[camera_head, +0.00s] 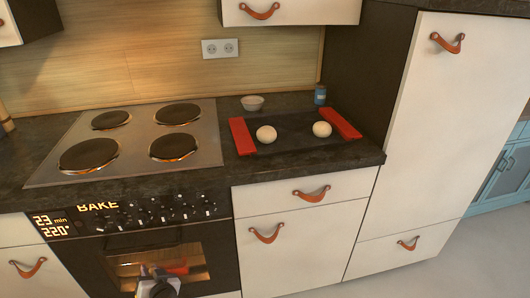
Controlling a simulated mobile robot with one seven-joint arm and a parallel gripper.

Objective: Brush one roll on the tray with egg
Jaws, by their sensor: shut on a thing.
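The dark tray (292,128) with red end grips lies on the counter right of the hob. Two pale round rolls sit on it, a left roll (266,134) and a right roll (322,129). A small pale bowl (252,103) stands behind the tray's left end; its contents are too small to make out. My gripper (158,275) is low in front of the oven door, below and left of the tray. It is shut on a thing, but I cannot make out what. A red patch shows beside it. I cannot clearly identify a brush.
A blue jar (320,94) stands behind the tray's right end. The hob (133,141) has several plates, some with an orange glow at their rims. The lit oven (150,255) reads BAKE and 220°. A tall cabinet (440,120) closes off the counter's right side.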

